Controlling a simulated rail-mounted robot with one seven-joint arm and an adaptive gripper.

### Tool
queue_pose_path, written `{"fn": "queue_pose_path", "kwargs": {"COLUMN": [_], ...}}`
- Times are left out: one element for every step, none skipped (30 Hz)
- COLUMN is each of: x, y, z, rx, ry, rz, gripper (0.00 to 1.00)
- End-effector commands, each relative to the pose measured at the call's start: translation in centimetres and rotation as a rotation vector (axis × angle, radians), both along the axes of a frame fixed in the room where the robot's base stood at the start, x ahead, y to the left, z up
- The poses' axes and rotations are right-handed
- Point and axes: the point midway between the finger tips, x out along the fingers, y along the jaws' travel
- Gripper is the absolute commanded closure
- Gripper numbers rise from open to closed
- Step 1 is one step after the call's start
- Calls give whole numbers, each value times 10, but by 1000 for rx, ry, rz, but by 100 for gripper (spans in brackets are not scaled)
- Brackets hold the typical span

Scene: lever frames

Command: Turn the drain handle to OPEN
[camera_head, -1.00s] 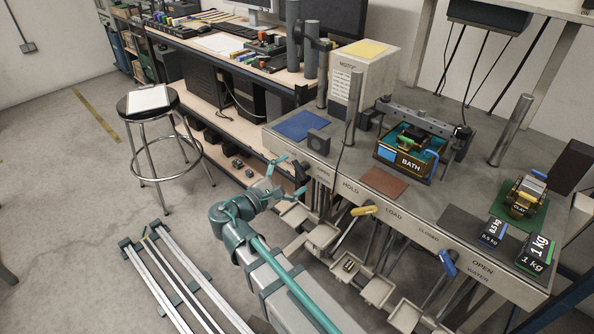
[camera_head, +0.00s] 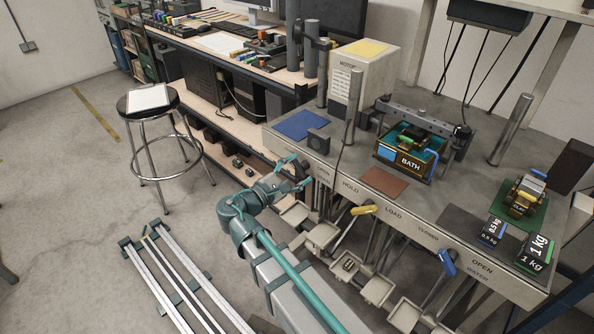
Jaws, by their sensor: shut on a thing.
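A yellow-gripped lever (camera_head: 363,210) and a blue-gripped WATER lever (camera_head: 447,262) stick out from the bench front to the right. Small trays (camera_head: 322,236) hang below. The BATH box (camera_head: 408,162) and weights (camera_head: 535,252) stand on top. Floor at left has a stool (camera_head: 150,100) and rails (camera_head: 180,270).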

Motion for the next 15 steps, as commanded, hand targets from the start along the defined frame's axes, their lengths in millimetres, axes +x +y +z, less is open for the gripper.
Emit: {"fn": "queue_pose_path", "kwargs": {"x": [0, 0, 0, 0, 0, 0, 0, 0, 0, 0, 0, 0, 0, 0, 0], "y": [0, 0, 0, 0, 0, 0, 0, 0, 0, 0, 0, 0, 0, 1, 1], "z": [0, 0, 0, -1, -1, -1, -1, -1, -2, -2, -2, -3, -3, -3, -3], "rx": [1, 4, 7, 10, 15, 23, 30, 38, 50, 61, 73, 91, 104, 121, 144], "ry": [-1, -3, -6, -9, -13, -21, -27, -34, -45, -56, -66, -83, -95, -110, -130], "rz": [0, 0, 0, 0, 0, 0, 0, 0, 0, 0, 0, 0, 0, 0, 0], "gripper": [71, 71, 71, 71, 71, 71, 71, 71, 71, 71, 71, 71, 71, 71, 71]}}
